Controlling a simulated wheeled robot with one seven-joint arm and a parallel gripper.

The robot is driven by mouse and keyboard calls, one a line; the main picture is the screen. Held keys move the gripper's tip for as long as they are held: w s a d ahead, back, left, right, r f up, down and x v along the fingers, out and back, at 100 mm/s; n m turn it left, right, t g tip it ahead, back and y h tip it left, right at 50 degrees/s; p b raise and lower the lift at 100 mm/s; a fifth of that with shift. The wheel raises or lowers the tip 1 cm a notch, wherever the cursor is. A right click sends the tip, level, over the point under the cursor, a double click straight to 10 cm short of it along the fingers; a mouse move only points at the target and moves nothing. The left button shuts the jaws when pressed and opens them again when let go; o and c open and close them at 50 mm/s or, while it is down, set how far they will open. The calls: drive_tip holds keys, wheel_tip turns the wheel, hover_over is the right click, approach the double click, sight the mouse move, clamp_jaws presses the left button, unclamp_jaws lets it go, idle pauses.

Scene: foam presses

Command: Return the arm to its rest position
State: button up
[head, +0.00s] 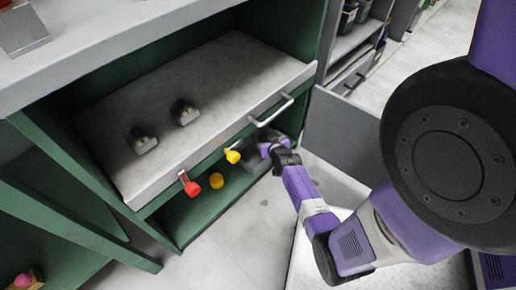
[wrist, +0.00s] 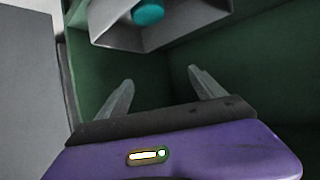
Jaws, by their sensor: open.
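My arm, purple and black, reaches down to the green cabinet (head: 60,150). My gripper (wrist: 160,76) is inside the lower compartment, under the pulled-out grey drawer (head: 245,70). In the wrist view its two grey fingers stand apart with nothing between them. A grey open box (wrist: 185,22) with a teal round piece (wrist: 147,12) in it lies just beyond the fingertips, apart from them.
A grey door panel (head: 335,135) stands open right of my gripper. Floor (head: 225,255) in front is clear.

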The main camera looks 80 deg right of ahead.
drive_tip(key=p+v, duration=0.1)
drive_tip(key=v, duration=0.2)
idle(0.5)
